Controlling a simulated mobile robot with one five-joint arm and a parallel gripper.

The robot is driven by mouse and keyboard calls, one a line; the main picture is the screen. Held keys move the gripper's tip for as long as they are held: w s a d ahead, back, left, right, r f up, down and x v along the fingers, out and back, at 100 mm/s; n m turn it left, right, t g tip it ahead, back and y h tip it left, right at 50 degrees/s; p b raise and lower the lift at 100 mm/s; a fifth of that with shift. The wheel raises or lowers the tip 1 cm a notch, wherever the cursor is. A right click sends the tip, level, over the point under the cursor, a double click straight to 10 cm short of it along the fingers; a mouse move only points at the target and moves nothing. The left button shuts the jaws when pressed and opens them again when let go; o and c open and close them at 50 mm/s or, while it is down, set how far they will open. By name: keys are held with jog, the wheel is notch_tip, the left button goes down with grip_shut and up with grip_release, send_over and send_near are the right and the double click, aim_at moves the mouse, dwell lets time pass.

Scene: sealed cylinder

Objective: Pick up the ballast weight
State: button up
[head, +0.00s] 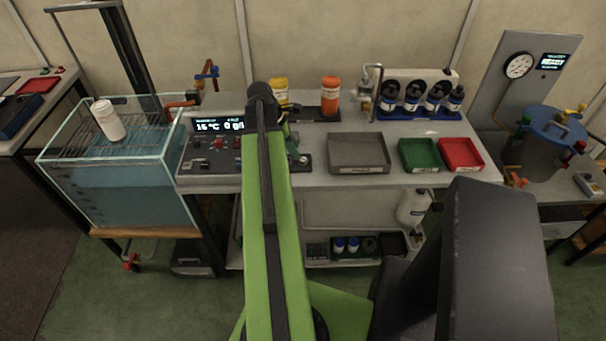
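I cannot pick out a ballast weight for certain. A small dark round item (370,243) sits on the lower shelf beside blue-capped bottles, too small to identify. My green arm reaches up over the bench (312,180), left of the grey tray (358,153). My gripper is mostly hidden behind the arm's upper end; small dark and green parts show at its right edge. I cannot see its fingertips or whether it holds anything. The grey, green (419,155) and red (461,154) trays look empty.
A glass water tank (125,195) with a white bottle (108,120) stands left. A control panel (212,148) adjoins it. Yellow (279,92) and orange (331,95) containers and a bottle rack (420,113) stand at the back. A blue-lidded vessel (546,140) is right.

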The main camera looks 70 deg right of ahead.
aim_at(303, 160)
jog(key=b+x, duration=0.4)
jog(key=x, duration=0.1)
jog(key=shift+s+f+b, duration=0.15)
jog(key=shift+s+b, duration=0.15)
jog(key=shift+b, duration=0.05)
jog(key=shift+r, duration=0.2)
grip_shut()
